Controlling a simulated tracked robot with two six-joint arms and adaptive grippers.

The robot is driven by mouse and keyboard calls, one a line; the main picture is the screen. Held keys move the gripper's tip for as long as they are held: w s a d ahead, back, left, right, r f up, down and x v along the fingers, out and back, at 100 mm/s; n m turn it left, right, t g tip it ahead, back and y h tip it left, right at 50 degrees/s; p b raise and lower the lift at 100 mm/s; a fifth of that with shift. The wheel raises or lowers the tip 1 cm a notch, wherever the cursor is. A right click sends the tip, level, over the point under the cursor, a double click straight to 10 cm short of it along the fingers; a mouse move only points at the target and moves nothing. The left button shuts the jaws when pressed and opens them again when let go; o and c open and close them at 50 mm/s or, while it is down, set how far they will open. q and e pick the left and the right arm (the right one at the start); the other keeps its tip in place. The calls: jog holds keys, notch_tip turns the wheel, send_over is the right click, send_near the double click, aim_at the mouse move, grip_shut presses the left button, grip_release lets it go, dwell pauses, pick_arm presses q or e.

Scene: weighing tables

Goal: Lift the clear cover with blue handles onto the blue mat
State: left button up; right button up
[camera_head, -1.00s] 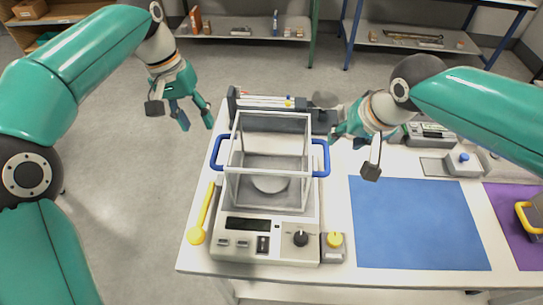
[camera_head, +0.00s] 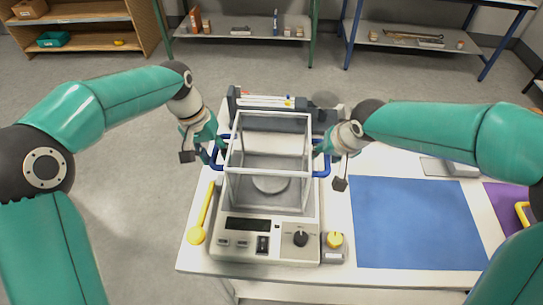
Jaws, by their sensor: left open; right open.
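The clear cover (camera_head: 268,160), a see-through box with white edges, stands upright on the scale (camera_head: 270,228). Its blue handles stick out at the left (camera_head: 216,152) and right (camera_head: 322,167). My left gripper (camera_head: 213,152) is open at the left handle, with its fingers partly overlapping it. My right gripper (camera_head: 325,160) is open at the right handle; its fingertips are partly hidden behind the wrist. I cannot tell whether either one touches its handle. The blue mat (camera_head: 415,225) lies flat and bare on the table, right of the scale.
A yellow spoon (camera_head: 203,215) lies left of the scale. A small block with a yellow knob (camera_head: 334,245) stands at its right front. A grey device (camera_head: 270,103) is behind the cover. A purple mat (camera_head: 505,205) with a yellow-handled object (camera_head: 524,213) is at the far right.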

pick_arm(q)
grip_shut()
pick_arm(e)
grip_shut()
pick_arm(q)
jog(key=shift+r, duration=0.1)
pick_arm(e)
jog(key=shift+w+r, duration=0.1)
jog(key=shift+r, duration=0.05)
